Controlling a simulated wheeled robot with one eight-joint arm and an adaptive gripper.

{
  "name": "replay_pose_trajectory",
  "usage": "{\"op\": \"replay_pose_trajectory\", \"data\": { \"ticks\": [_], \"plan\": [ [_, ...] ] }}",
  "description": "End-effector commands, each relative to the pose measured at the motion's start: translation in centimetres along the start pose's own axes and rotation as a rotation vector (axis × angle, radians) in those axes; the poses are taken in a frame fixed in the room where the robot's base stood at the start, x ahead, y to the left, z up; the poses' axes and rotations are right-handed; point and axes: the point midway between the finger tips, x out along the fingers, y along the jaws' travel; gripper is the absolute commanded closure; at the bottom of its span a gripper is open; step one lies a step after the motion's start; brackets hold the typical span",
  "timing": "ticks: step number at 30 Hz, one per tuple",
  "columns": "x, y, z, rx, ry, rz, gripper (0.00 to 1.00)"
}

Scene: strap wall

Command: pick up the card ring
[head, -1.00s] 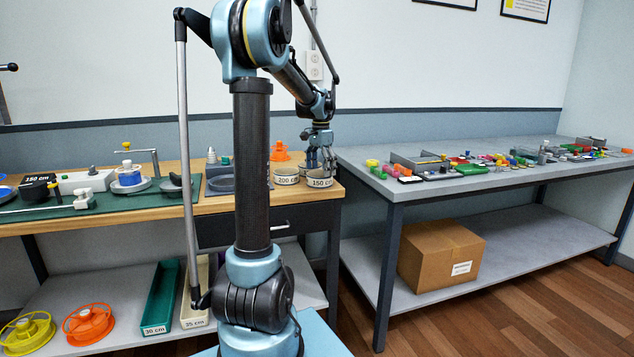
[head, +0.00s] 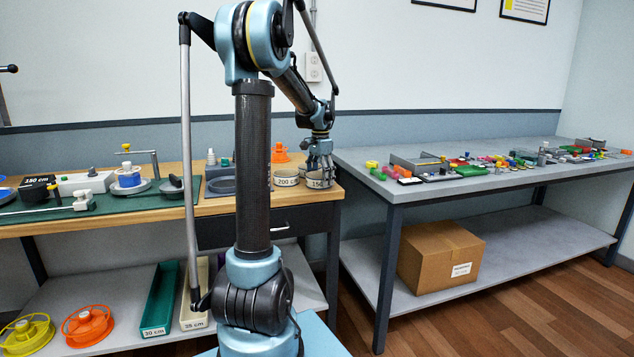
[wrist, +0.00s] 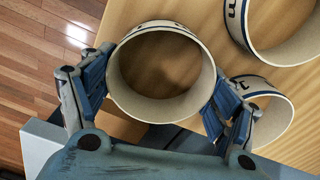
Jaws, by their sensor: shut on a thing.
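A pale card ring with a dark band, marked 150 (head: 320,182), stands at the right end of the wooden bench top (head: 222,206). My gripper (head: 321,170) points down over it, and a finger covers part of its label. In the wrist view this ring (wrist: 160,111) sits upright between my two fingers, which press on its outer wall from both sides. It appears to rest on the bench; I cannot see any gap below it. A 200 cm ring (head: 286,180) stands just left of it in the head view.
In the wrist view two more rings, a large one (wrist: 236,25) and a smaller one (wrist: 283,122), stand close on the right. The bench edge is near on the left. An orange piece (head: 280,155) stands behind. A grey table (head: 440,195) with small parts is to the right.

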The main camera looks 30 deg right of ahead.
Motion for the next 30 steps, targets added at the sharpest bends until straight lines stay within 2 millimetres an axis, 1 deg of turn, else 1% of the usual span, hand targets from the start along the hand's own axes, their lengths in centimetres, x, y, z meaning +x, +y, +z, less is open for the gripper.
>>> {"op": "replay_pose_trajectory", "data": {
  "ticks": [4,8,11,21,24,27,30],
  "plan": [
    [-0.7,0.0,0.0,0.0,0.0,0.0,0.29],
    [-2.5,0.0,0.0,0.0,0.0,0.0,0.29],
    [-4.6,0.0,0.0,0.0,0.0,0.0,0.29],
    [-12.7,0.0,0.0,0.0,0.0,0.0,0.29],
    [-14.5,0.0,0.0,0.0,0.0,0.0,0.29],
    [-16.0,0.0,0.0,0.0,0.0,0.0,0.29],
    [-17.1,0.0,0.0,0.0,0.0,0.0,0.29]
  ]
}}
